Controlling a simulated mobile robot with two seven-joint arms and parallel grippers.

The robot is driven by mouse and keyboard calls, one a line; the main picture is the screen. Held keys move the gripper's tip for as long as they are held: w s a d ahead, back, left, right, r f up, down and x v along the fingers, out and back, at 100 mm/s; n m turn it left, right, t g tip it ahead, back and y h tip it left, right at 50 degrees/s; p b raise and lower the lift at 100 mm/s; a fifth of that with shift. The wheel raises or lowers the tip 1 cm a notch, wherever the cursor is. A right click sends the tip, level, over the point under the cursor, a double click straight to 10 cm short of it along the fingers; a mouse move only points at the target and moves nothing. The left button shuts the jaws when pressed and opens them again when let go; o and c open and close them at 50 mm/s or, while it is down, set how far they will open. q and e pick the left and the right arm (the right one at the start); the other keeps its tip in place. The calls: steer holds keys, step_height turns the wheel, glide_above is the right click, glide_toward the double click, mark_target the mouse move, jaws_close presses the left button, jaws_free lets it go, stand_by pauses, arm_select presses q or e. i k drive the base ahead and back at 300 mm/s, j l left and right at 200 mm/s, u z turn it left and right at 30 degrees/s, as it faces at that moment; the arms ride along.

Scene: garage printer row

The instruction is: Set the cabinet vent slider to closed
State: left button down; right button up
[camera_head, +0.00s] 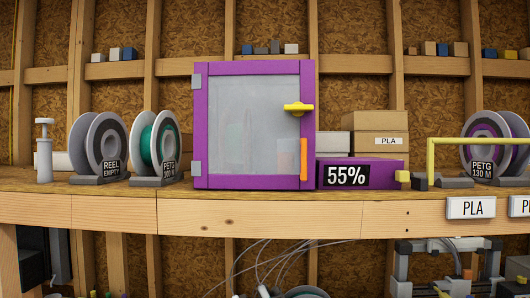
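A purple cabinet (250,68) with a translucent front door (245,120) stands on the wooden shelf. The door looks shut, and faint shapes show behind its panel. A yellow latch or knob (298,107) sits at the door's upper right. An upright orange bar (304,159) sits below it on the right edge. A purple box with a "55%" display (346,175) adjoins the cabinet's right side. I cannot tell which part is the vent slider, or its setting. Neither of my grippers is in view.
An empty reel (101,147), a teal spool (157,147) and a white pump-like bottle (44,153) stand left. Right are cardboard boxes (378,125), a yellow bar frame (480,141) and a purple spool (486,153). The shelf's front edge (240,217) runs across; a printer (450,265) stands below.

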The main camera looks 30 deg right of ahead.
mark_target(401, 177)
steer(key=z, duration=0.4)
steer(key=k+z, duration=0.1)
steer(key=z, duration=0.65)
steer(key=k+l+z, duration=0.1)
steer(key=z, duration=0.3)
